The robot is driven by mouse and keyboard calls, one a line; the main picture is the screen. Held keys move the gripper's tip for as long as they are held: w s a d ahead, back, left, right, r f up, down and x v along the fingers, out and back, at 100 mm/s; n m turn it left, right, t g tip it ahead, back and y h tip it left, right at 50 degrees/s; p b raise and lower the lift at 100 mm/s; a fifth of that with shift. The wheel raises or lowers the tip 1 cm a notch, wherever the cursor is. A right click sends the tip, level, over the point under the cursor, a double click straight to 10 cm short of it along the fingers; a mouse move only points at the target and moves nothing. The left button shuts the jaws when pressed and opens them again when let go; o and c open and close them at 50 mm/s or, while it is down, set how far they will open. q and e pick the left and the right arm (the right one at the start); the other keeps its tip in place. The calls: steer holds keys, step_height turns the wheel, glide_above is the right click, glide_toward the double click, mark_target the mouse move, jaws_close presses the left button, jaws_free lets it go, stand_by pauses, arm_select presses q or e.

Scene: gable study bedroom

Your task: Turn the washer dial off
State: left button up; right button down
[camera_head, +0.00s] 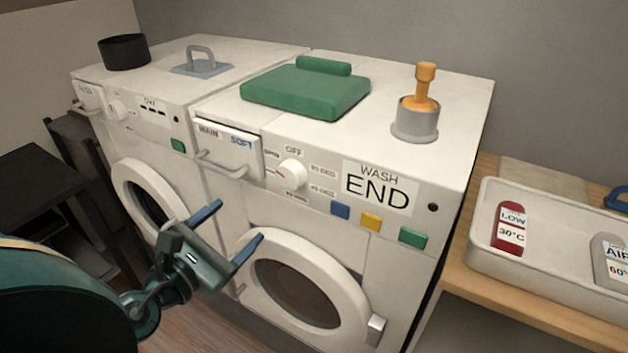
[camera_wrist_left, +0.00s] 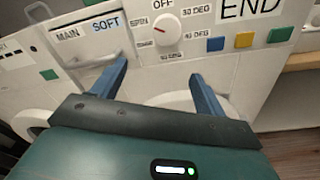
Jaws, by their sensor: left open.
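The washer (camera_head: 330,225) is the right-hand white machine in the head view. Its round white dial (camera_head: 291,174) has a red pointer mark on its left side, towards the SPIN label, and the OFF label (camera_head: 293,151) is above it. The dial also shows in the left wrist view (camera_wrist_left: 167,30), with the red mark pointing left. The panel reads "WASH END" (camera_head: 378,187). My left gripper (camera_head: 233,229) is open and empty, in front of the washer, below and left of the dial and apart from it. My right gripper is not in view.
A detergent drawer (camera_head: 228,146) with a bar handle is left of the dial. Blue, yellow and green buttons (camera_head: 371,222) are at its lower right. A second machine (camera_head: 150,160) stands left. A tray (camera_head: 545,265) with tags sits on a wooden shelf at right.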

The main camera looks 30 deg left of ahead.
arm_select(q)
steer(key=d+r+m, duration=0.1)
steer(key=d, duration=0.1)
steer(key=b, duration=0.6)
glide_toward(288, 178)
steer(key=w, duration=0.4)
steer(key=shift+w+a+h, duration=0.3)
steer(key=shift+w, duration=0.05)
steer(key=shift+w+d+p, duration=0.2)
steer(key=shift+w+p, duration=0.1)
steer(key=shift+w, duration=0.85)
steer(key=shift+w+f, duration=0.1)
steer(key=shift+w, duration=0.5)
steer(key=shift+w+d+f+m, duration=0.1)
steer(key=shift+w+d+m, duration=0.05)
steer(key=shift+w+m, duration=0.15)
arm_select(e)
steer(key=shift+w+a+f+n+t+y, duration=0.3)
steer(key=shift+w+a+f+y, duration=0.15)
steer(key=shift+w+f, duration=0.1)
